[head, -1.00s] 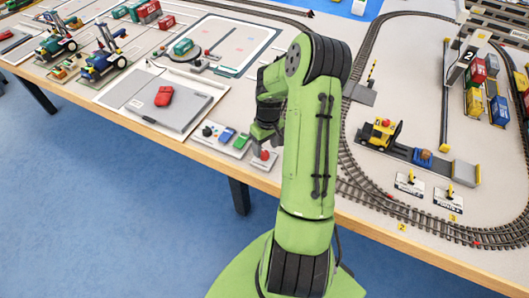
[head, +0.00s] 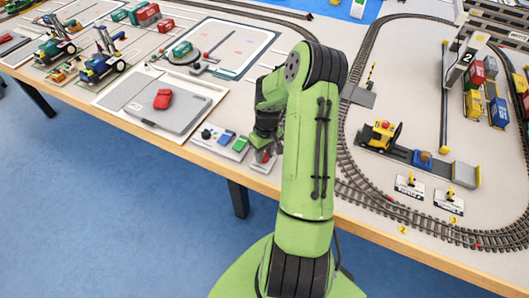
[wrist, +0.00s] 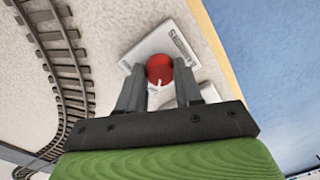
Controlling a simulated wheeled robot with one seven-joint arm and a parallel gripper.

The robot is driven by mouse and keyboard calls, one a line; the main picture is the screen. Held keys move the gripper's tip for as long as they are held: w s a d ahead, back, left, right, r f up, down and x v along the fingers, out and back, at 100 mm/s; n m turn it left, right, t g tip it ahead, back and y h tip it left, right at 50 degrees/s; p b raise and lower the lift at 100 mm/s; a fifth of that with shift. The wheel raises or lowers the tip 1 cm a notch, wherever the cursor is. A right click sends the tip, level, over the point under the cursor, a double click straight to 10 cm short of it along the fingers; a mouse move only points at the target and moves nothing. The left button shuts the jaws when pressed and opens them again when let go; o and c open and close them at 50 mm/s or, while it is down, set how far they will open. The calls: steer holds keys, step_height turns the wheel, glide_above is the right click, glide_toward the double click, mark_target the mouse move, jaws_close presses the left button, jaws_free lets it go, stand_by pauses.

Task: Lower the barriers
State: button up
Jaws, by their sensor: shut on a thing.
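A small red knob (wrist: 159,68) sits on a pale labelled plate (wrist: 150,42) in the wrist view. My gripper (wrist: 159,85) has its two dark fingers on either side of the knob and is shut on it. In the head view my gripper (head: 264,147) points down over the red knob (head: 266,157) near the table's front edge and partly hides it. A striped barrier arm (head: 371,73) stands raised beside a grey crossing plate (head: 358,94) on the track. I cannot make out a second barrier.
A control panel (head: 219,142) with coloured buttons lies just left of my gripper. A grey plate with a red object (head: 162,99) is farther left. Curved track (head: 352,180) runs to the right, around a yellow vehicle (head: 379,136). My arm hides part of the table.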

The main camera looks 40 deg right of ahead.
steer(key=m, duration=0.8)
steer(key=shift+m, duration=0.3)
steer(key=m+b, duration=0.1)
steer(key=m, duration=0.3)
steer(key=shift+a+m+t, duration=0.1)
steer(key=shift+m+t, duration=0.2)
steer(key=m, duration=0.4)
steer(key=shift+h, duration=0.3)
steer(key=shift+m, duration=0.3)
steer(key=o, duration=1)
steer(key=shift+o, duration=0.2)
steer(key=shift+r, duration=0.1)
